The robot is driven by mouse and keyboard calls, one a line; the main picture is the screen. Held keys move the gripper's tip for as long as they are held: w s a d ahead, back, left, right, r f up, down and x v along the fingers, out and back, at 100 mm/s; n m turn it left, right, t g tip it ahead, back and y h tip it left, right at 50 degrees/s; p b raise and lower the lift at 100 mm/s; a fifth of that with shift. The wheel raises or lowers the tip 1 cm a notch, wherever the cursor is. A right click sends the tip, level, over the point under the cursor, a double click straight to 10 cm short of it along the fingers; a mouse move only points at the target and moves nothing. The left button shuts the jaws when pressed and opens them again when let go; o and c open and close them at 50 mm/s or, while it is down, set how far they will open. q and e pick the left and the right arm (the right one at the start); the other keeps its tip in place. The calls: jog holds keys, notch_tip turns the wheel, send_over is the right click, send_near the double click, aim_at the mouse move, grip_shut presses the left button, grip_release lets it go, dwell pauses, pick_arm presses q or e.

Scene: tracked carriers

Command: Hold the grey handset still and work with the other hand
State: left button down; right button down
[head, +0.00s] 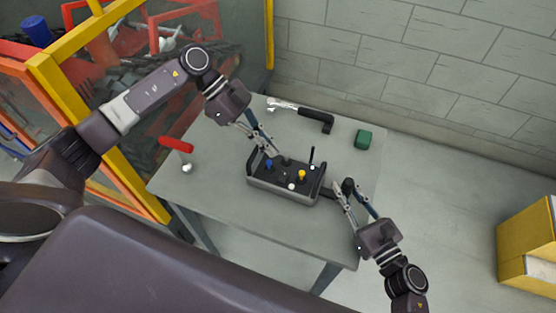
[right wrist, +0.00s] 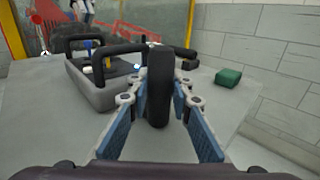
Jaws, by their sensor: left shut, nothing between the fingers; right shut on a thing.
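The grey handset (head: 283,189) lies on the table with a black top, black end bars, a thin black stick, and blue, yellow and white knobs. It also shows in the right wrist view (right wrist: 97,94). My right gripper (head: 343,188) is shut on a black upright grip (right wrist: 158,85) at the handset's right side; a short dark bar seems to join it to the handset. My left gripper (head: 271,153) is shut and empty, its fingertips over the handset's far edge near the blue knob (head: 268,164). Whether they touch it, I cannot tell.
A black-handled tool (head: 312,115) and a green block (head: 364,139) lie on the table's far side. A red-handled object (head: 177,146) stands at the left. The near tabletop (head: 225,205) is clear. A yellow-framed enclosure (head: 95,130) borders the left; a yellow box (head: 525,245) stands far right.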

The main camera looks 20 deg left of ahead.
pick_arm(q)
jog(key=v, duration=0.6)
jog(key=shift+a, duration=0.1)
jog(key=shift+s+r, duration=0.25)
jog(key=shift+s, duration=0.35)
send_over(286, 181)
jog(key=a, duration=0.3)
jog(key=f, duration=0.6)
jog(key=shift+w+a+f, duration=0.1)
jog(key=shift+w+f, duration=0.2)
jog(key=shift+w, duration=0.1)
notch_tip(286, 181, down, 4)
jog(key=shift+s+r, duration=0.15)
jog(key=shift+r, duration=0.1)
jog(key=shift+f, duration=0.45)
jog(key=shift+s, duration=0.1)
